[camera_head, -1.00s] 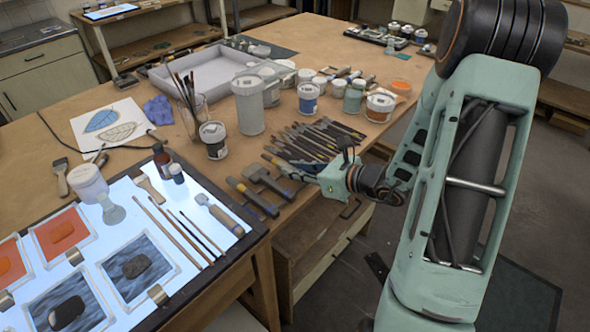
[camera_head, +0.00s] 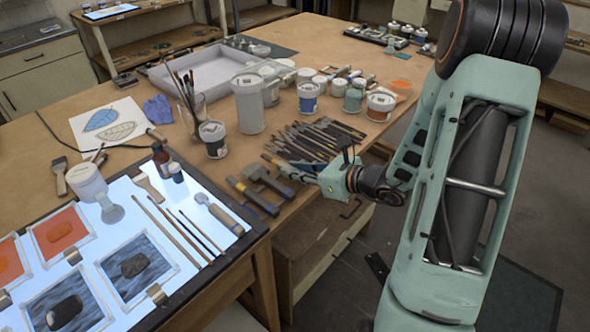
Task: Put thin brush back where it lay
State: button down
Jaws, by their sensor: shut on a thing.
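My gripper (camera_head: 300,174) hangs low over the near right part of the wooden table, at the near end of a row of dark-handled brushes and tools (camera_head: 318,138). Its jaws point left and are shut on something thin. The held thin brush is too small and too covered by the gripper to make out clearly. I cannot tell whether it touches the table. Several other slim brushes (camera_head: 180,232) lie side by side on the lit panel (camera_head: 150,190) at the left. Flat wide brushes (camera_head: 252,196) lie just left of my gripper.
Paint jars (camera_head: 308,98) and a large grey pot (camera_head: 248,104) stand behind the brush row. A glass of upright brushes (camera_head: 190,108) stands further left. Glass samples (camera_head: 130,265) lie on the panel. The table's right edge is close to my gripper.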

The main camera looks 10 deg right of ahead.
jog(key=shift+f, duration=0.15)
jog(key=c, duration=1.8)
grip_release()
jog(key=shift+o, duration=0.2)
